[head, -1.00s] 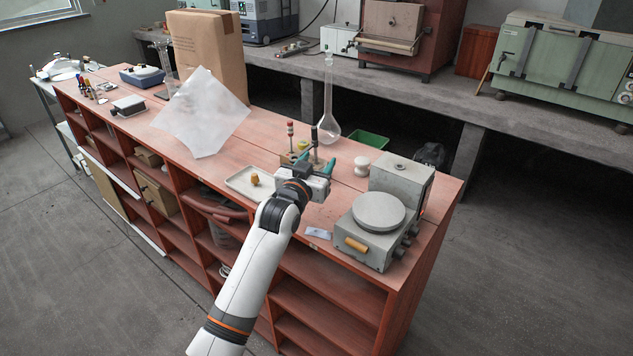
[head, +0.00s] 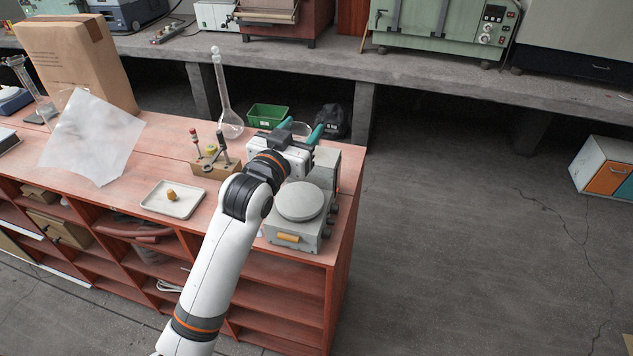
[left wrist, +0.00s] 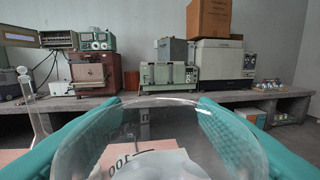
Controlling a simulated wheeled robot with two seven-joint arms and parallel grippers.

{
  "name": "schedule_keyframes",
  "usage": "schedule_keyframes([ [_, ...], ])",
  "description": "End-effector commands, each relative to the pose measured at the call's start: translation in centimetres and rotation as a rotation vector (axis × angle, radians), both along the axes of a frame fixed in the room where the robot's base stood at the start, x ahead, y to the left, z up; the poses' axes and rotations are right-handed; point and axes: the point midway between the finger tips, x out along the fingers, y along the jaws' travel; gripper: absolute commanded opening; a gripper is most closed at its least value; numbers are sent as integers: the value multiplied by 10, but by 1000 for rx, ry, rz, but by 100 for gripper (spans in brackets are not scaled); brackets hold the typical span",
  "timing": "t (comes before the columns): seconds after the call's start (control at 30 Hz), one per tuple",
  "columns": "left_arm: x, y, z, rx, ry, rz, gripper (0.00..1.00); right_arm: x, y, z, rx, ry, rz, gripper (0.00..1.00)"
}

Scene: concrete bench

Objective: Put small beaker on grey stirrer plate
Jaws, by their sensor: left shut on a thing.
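The small beaker (left wrist: 150,140) is clear glass with a "100" mark. It fills the lower middle of the left wrist view, between the two teal fingers of my left gripper. In the head view my left gripper (head: 300,131) is shut on the beaker, whose glass shows faintly between the fingertips. The grey stirrer plate (head: 299,201) has a round top and stands at the bench's right end. My gripper is held beyond the round top, over the grey box part behind it, partly hiding that box. The round top is bare. My right gripper is not in view.
A white tray (head: 159,206) with a small amber object lies left of the plate. A wooden block with upright tools (head: 214,160), a tall glass flask (head: 229,118) and a green bin (head: 268,116) stand nearby. The red bench ends just right of the plate.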

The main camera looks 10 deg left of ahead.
Motion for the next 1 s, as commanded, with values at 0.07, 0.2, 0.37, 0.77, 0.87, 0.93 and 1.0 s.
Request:
schedule_keyframes([
  [0.07,-2,0,-13,0,8,-1,27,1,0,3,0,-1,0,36],
  [0.2,-2,-1,-40,0,7,-1,27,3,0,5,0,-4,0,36],
  [0.37,-1,-1,-57,0,2,-1,27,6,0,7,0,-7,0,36],
  [0.77,-1,-1,-96,0,0,-1,27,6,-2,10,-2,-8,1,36],
  [0.87,-1,-1,-96,0,-1,-1,27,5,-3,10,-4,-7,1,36],
  [0.93,-1,-1,-96,0,-1,-1,27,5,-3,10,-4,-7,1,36],
  [1.0,-1,-1,-98,0,0,-1,27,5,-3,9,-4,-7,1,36],
])
